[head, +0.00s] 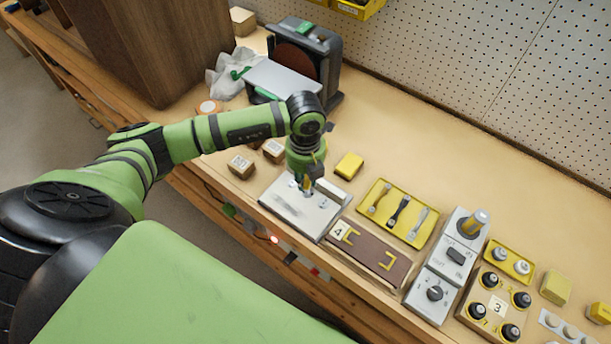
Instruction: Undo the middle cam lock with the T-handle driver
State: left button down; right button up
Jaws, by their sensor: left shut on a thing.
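The pale metal plate (285,207) lies near the front edge of the bench, with small dark round fittings on its face, apparently the cam locks. My right gripper is not in view.
A brown board (367,262) with yellow brackets and a yellow tray (428,238) with several tools lie to the right. A yellow block (349,166) sits behind the plate, wooden blocks (240,166) to its left. A switch box (432,292) stands further right. A grey sanding machine (300,65) stands behind.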

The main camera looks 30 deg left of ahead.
pick_arm(q)
jog(key=shift+s+n+p, duration=0.1)
jog(key=shift+n+p, duration=0.45)
jog(key=shift+n, duration=0.55)
jog(key=shift+d+f+n+p, duration=0.1)
jog(key=shift+n+p, duration=0.2)
jog(key=shift+n, duration=1)
jog(key=shift+s+n+p, duration=0.1)
jog(key=shift+n+p, duration=0.55)
jog(key=shift+n, duration=0.55)
jog(key=shift+n+p, duration=0.35)
jog(key=shift+n, duration=0.85)
